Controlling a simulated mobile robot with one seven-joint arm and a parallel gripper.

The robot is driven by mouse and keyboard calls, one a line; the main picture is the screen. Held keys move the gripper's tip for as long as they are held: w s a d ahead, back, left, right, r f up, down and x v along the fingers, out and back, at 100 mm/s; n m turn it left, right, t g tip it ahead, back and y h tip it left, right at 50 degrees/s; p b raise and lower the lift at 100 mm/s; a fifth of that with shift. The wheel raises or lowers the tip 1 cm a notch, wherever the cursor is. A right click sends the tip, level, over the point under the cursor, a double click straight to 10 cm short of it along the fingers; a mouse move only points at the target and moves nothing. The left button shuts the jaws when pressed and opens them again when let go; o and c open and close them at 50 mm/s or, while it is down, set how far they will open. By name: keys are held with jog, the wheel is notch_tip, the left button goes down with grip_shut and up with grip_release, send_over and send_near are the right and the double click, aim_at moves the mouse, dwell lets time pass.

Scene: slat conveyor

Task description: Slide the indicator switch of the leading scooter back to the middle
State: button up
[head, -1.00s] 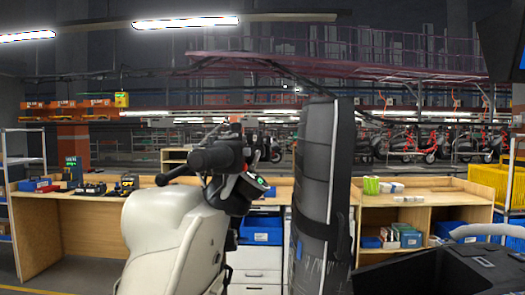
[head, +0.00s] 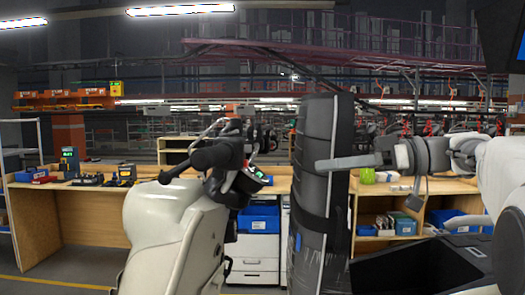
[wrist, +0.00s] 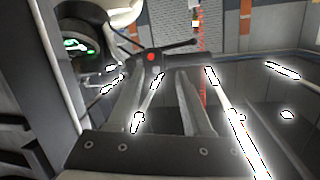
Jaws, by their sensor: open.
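The leading scooter (head: 165,230) has a cream body and a black handlebar grip (head: 215,156) in the head view. Its small lit display (head: 258,173) sits right of the grip. In the wrist view, a red button (wrist: 152,57) shows on dark handlebar controls beyond the fingers, and the green-lit display (wrist: 75,45) is at upper left. The indicator switch and its position cannot be made out. My gripper (head: 322,165) reaches in from the right, apart from the handlebar. In the wrist view, my gripper (wrist: 160,85) has its two fingers spread, with nothing between them.
Wooden benches (head: 75,225) with bins and tools stand behind. More scooters are in the far background.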

jog(key=w+d+r+n+y, duration=0.2)
jog(key=d+r, duration=0.1)
jog(key=d, duration=0.2)
jog(key=p, duration=0.2)
send_near(251, 148)
jog(key=a, duration=0.2)
jog(key=w+a, duration=0.1)
jog(key=a, duration=0.5)
jog(key=shift+w+r, duration=0.15)
jog(key=shift+w, duration=0.25)
jog(key=shift+c, duration=0.3)
grip_shut()
